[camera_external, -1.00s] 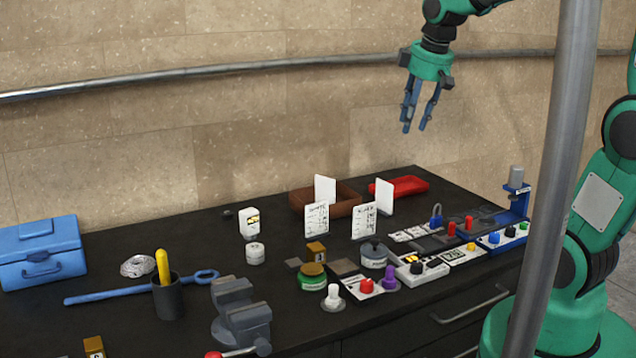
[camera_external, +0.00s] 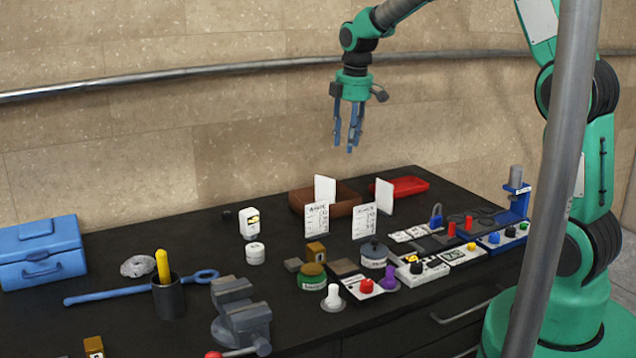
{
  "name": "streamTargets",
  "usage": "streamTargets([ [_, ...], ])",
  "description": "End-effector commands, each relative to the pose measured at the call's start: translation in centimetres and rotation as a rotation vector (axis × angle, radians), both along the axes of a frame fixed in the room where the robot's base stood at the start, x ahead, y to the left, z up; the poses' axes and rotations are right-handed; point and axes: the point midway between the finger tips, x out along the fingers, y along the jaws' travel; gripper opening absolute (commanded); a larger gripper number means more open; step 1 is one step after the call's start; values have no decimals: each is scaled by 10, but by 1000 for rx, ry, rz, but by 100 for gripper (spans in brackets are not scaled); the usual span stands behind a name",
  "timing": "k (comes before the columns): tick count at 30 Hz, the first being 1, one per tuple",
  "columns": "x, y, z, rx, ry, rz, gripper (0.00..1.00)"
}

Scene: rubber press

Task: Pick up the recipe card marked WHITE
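Several white cards stand upright on the dark bench. Two face the camera with dark print: a left front card (camera_external: 317,220) and a right front card (camera_external: 365,220). Their headings are too small to read surely. Two more cards show plain white sides: one at the brown tray (camera_external: 325,190) and one near the red tray (camera_external: 385,196). I cannot tell which is marked WHITE. My gripper (camera_external: 342,146) hangs in the air above and behind the cards, fingers down. Its blue fingers are apart, with nothing between them.
A brown tray (camera_external: 347,196) and a red tray (camera_external: 407,187) lie at the back. Control boxes, a blue padlock (camera_external: 436,216) and small jars crowd the right and front. A vise (camera_external: 240,312), pen cup (camera_external: 168,297) and blue toolbox (camera_external: 40,252) stand left. A grey pole partly hides my arm.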

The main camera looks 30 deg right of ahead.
Motion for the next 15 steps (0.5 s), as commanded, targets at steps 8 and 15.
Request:
streamTargets([
  [8, 47, 17, -55, -23, 54, 174, 34],
  [15, 80, 32, -105, -36, 96, 321, 34],
])
